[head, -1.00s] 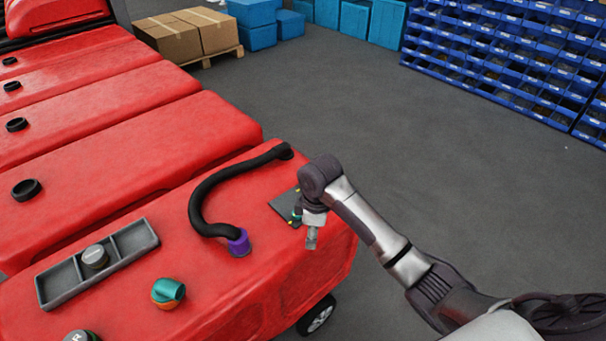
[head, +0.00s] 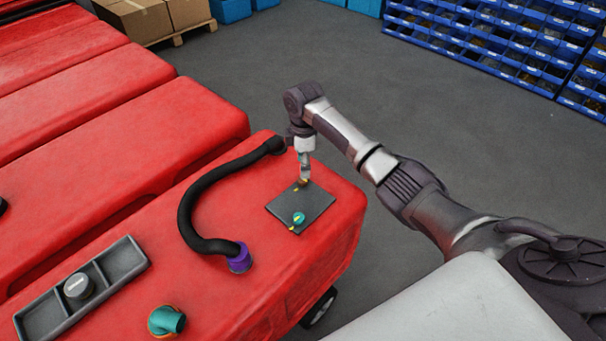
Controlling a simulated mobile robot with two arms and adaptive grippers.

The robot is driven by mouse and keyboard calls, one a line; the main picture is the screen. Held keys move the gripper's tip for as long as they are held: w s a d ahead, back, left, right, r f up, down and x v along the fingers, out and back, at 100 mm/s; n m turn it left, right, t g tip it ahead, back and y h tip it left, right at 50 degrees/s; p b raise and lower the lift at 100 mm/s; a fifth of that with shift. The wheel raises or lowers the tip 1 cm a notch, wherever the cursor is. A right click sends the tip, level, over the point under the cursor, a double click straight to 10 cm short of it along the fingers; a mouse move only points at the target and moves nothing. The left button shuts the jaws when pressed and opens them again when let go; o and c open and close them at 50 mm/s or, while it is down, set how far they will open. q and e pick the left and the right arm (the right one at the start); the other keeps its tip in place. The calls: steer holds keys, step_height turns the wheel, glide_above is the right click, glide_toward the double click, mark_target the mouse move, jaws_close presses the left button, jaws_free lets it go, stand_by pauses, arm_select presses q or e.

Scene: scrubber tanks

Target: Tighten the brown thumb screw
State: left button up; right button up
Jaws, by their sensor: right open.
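A dark grey square plate (head: 312,207) lies on the near red tank (head: 262,290). A small brown thing (head: 304,182), which looks like the brown thumb screw, shows at the plate's far part, right at my right gripper's fingertips. A yellow mark (head: 294,189) shows beside it. My right gripper (head: 304,174) is open and points down over it; the fingers partly hide the screw, and I cannot tell whether they touch it. A teal screw (head: 298,218) with a yellow mark sits on the plate's near part. My left gripper is not in view.
A black hose (head: 186,212) with a purple end (head: 239,260) curves left of the plate. A grey tray (head: 128,262) holding a round grey piece (head: 78,288) and a teal fitting (head: 166,320) sit nearer. Open floor (head: 430,120) lies to the right.

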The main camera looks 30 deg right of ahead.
mark_target(303, 181)
step_height(303, 181, down, 4)
steer(key=shift+f, duration=0.65)
steer(key=c, duration=0.4)
jaws_close()
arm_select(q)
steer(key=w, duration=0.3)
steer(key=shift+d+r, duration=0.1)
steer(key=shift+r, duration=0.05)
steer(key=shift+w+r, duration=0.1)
